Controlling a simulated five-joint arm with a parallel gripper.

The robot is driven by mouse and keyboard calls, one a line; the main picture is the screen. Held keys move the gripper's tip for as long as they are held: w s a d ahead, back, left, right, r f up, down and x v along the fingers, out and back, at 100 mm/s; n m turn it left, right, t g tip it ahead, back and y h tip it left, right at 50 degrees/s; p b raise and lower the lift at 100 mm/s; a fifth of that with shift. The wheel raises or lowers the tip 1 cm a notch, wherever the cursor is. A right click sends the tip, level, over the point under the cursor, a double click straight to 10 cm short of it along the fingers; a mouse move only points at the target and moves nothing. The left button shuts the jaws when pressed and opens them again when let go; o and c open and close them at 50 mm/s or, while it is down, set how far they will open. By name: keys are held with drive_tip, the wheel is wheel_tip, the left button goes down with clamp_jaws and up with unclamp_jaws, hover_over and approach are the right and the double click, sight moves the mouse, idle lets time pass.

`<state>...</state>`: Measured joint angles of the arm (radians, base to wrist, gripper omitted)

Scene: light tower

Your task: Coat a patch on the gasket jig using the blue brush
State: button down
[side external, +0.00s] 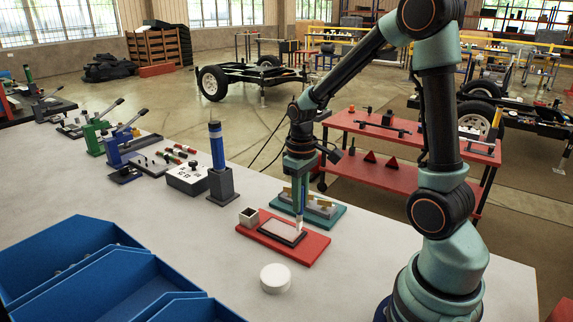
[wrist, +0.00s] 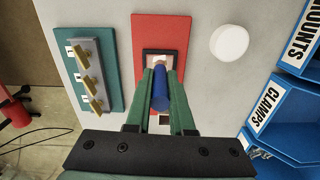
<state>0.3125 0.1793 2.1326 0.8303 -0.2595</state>
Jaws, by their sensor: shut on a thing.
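My gripper (side external: 299,190) is shut on the blue brush, whose handle (wrist: 160,95) shows between the green fingers (wrist: 162,100) in the wrist view. The brush points down, its pale tip (side external: 299,226) at the right end of the patch in the side view. I cannot tell whether the tip touches the surface. The gasket jig is a red plate (side external: 307,252) with a dark-framed pale pinkish patch (side external: 280,232). In the wrist view the red plate (wrist: 160,28) lies beyond the fingers, and the brush hides part of the patch (wrist: 173,58).
A small grey square cup (side external: 249,217) stands at the jig's left end. A white round puck (side external: 275,278) lies in front. A teal fixture (side external: 325,215) with yellow clamps (wrist: 84,82) sits behind. A blue cylinder in a dark holder (side external: 220,183) and blue bins (side external: 85,270) stand left.

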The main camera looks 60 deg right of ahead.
drive_tip(key=shift+r, duration=2.65)
drive_tip(key=shift+f, duration=0.2)
